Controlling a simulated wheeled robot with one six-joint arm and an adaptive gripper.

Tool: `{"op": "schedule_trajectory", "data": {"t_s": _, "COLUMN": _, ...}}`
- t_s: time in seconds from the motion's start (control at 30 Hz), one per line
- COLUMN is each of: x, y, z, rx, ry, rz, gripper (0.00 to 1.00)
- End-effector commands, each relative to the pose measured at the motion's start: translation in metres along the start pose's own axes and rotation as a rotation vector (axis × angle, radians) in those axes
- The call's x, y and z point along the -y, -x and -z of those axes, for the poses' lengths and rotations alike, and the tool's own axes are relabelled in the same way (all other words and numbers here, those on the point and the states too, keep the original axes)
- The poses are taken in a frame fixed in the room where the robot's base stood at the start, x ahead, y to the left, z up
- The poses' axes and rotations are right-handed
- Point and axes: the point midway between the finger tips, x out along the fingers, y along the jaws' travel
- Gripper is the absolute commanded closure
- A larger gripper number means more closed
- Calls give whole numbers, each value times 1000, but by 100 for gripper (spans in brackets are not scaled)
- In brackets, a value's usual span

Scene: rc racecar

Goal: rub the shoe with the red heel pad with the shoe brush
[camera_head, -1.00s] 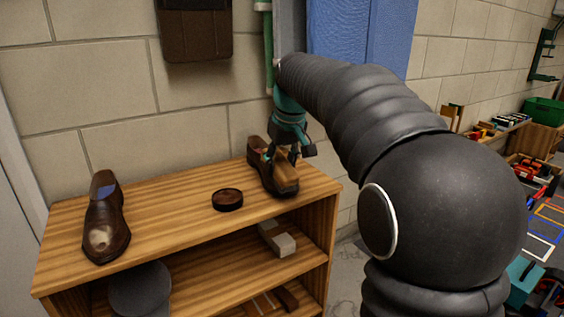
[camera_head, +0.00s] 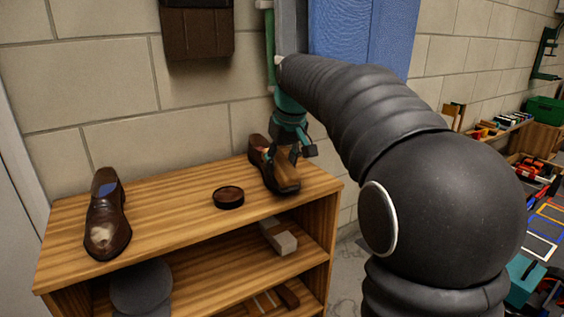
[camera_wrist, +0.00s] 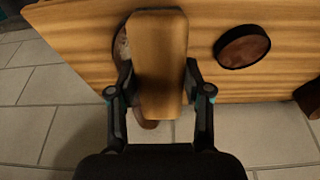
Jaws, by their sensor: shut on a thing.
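The shoe brush (camera_wrist: 160,60) has a plain wooden back and is gripped between my two fingers in the wrist view. My gripper (camera_head: 289,152) is shut on it, over the right-hand brown shoe (camera_head: 257,157) on the shelf top. That shoe shows a reddish patch inside its heel end. In the wrist view the brush covers most of this shoe; only small edges show. Whether the bristles touch it cannot be told. Another brown shoe (camera_head: 105,225) with a blue heel pad and a pale, dull toe stands at the left end.
A round dark polish tin (camera_head: 228,197) sits on the wooden shelf unit (camera_head: 165,214) between the shoes. A pale block (camera_head: 279,238) and a grey round item (camera_head: 141,285) are lower down. The block wall (camera_head: 90,95) stands close behind.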

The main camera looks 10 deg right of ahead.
Motion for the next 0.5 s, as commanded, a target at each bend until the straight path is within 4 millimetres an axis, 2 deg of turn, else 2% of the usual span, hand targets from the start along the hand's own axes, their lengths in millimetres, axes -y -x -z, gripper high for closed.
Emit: {"op": "schedule_trajectory", "data": {"t_s": 0.5, "x": 0, "y": -9, "z": 0, "rx": 0, "ry": 0, "rz": 0, "gripper": 79}}
